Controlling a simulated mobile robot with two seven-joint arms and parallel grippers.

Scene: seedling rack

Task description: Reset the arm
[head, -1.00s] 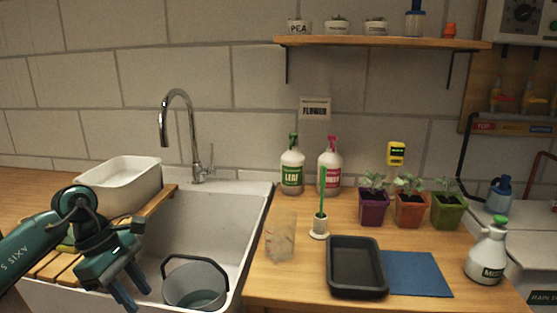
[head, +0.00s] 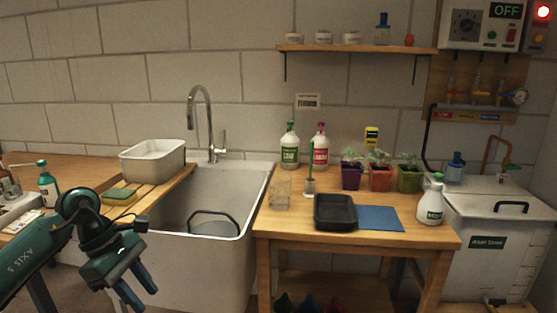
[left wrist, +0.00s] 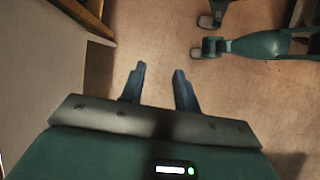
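My left arm comes in from the left in the head view. Its gripper (head: 138,293) hangs in front of the sink's left side, pointing down, with its two fingers apart and nothing between them. In the left wrist view the two blue-grey fingers (left wrist: 159,88) are spread apart and empty above the brown floor (left wrist: 150,45). My right gripper does not show in the head view.
A lidded white tank (head: 500,240) stands at the right.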

